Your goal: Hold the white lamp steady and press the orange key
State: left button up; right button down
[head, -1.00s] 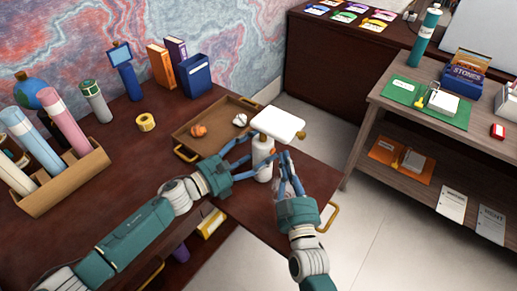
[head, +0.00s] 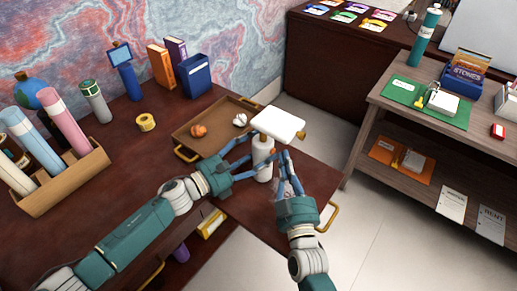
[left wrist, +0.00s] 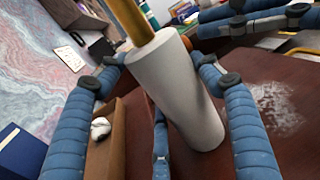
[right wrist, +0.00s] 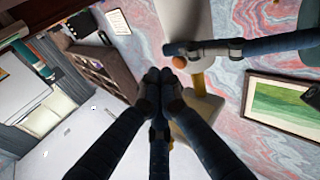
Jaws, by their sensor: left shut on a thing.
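The white lamp (head: 263,172) stands upright at the desk's right end, its flat white head (head: 278,123) on top. My left gripper (head: 249,158) is shut on its body; the left wrist view shows the fingers around the white cylinder (left wrist: 180,90) below its gold neck. The orange key (right wrist: 179,62) is on the lamp, just beyond my right gripper's fingertips (right wrist: 161,78) in the right wrist view. My right gripper (head: 283,156) is shut and empty at the lamp's right side. I cannot tell whether it touches the key.
A wooden tray (head: 186,133) with small objects lies behind the lamp. A yellow tape roll (head: 146,122), books and a box of rolls (head: 70,180) stand farther left. Open floor lies right of the desk, then a shelf table (head: 465,128).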

jog(key=shift+a, duration=0.1)
dwell(0.4)
jog(key=shift+w+a, duration=0.25)
jog(key=shift+w+a, duration=0.2)
jog(key=shift+a, duration=0.1)
dwell(0.6)
jog(key=shift+s+d, duration=0.5)
jog(key=shift+d, duration=0.15)
jog(key=s+d, duration=0.3)
jog(key=d, duration=0.2)
jog(key=shift+s, duration=0.25)
dwell(0.5)
